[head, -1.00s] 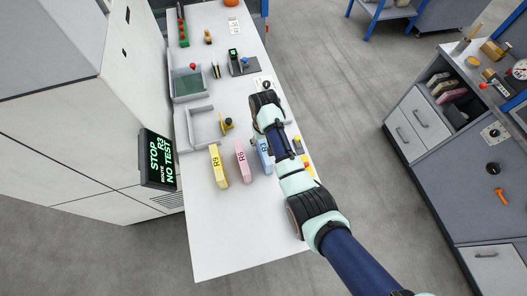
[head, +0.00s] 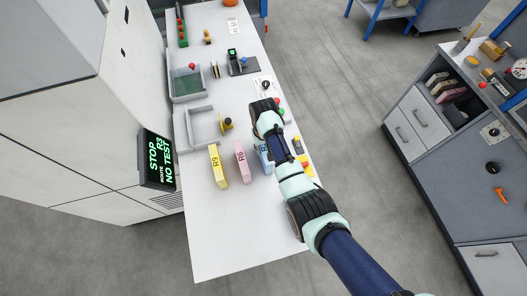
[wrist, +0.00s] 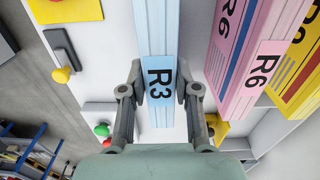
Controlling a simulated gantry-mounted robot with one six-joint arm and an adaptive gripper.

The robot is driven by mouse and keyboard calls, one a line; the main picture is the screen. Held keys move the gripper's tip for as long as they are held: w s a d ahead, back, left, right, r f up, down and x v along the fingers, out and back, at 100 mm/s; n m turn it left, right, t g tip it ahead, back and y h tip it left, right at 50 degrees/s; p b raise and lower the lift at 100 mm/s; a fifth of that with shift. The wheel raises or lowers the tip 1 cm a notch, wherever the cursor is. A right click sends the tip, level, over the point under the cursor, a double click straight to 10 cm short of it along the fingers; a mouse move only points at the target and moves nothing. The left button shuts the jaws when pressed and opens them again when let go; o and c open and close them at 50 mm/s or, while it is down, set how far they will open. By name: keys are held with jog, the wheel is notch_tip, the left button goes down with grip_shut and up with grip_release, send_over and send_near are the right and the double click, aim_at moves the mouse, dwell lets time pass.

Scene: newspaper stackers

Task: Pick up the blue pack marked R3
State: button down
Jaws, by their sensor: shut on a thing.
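The blue pack marked R3 (wrist: 158,60) stands between my gripper's fingers in the wrist view, its R3 label facing me. My gripper (wrist: 160,88) is shut on this pack, with one finger on each side near the label. In the head view the blue pack (head: 264,160) is mostly hidden behind my wrist, at the right end of a row of packs on the white table (head: 225,235). I cannot tell whether it touches the table.
A pink pack marked R6 (head: 242,162) and a yellow pack marked R9 (head: 217,165) stand just left of the blue pack. The table's near part is clear. A sign (head: 158,160) reads STOP, R3, NO TEST.

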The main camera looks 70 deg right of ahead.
jog(key=shift+r, duration=0.15)
notch_tip(320, 180, up, 20)
jog(key=p, duration=0.8)
